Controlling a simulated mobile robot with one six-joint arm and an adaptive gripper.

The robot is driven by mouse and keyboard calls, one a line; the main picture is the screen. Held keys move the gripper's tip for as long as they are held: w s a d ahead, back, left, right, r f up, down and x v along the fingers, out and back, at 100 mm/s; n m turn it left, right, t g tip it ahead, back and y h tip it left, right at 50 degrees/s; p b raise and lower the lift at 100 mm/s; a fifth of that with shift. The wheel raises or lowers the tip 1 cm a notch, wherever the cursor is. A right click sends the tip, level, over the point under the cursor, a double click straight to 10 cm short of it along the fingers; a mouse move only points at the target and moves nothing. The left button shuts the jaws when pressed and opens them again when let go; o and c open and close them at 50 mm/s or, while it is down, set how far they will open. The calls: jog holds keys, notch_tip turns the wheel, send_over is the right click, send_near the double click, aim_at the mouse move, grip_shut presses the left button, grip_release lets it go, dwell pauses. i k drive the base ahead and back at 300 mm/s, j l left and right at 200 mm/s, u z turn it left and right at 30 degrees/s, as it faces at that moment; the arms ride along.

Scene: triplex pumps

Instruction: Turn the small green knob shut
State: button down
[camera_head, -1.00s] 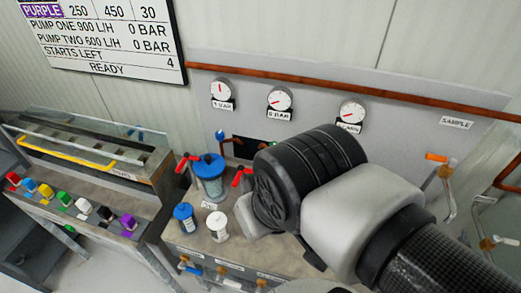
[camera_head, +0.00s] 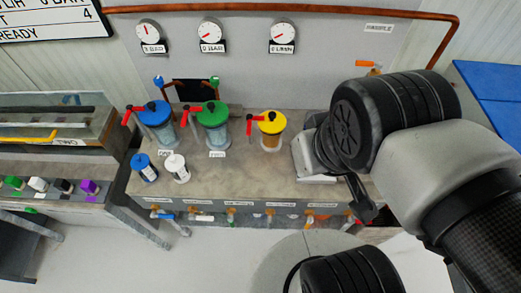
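A small green knob (camera_head: 214,80) sits on a pipe at the back of the bench, behind the green-lidded canister (camera_head: 213,118). It stands to the right of a similar small blue knob (camera_head: 158,82). A green-marked tap (camera_head: 230,215) also shows in the row along the bench front. My gripper (camera_head: 365,203) shows only as a dark piece below my wrist, over the right front of the bench and well apart from the small green knob. My wrist hides the rest of it, and its opening cannot be made out.
Blue-lidded (camera_head: 154,116) and yellow-lidded (camera_head: 271,128) canisters with red handles flank the green one. Small blue (camera_head: 144,168) and white (camera_head: 177,168) containers stand in front. Several gauges (camera_head: 211,30) hang behind. The middle bench top is clear.

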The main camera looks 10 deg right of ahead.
aim_at(214, 80)
jog(key=i+l+z, duration=0.15)
jog(key=z, duration=0.2)
jog(key=i+l+z, duration=0.2)
jog(key=z, duration=0.15)
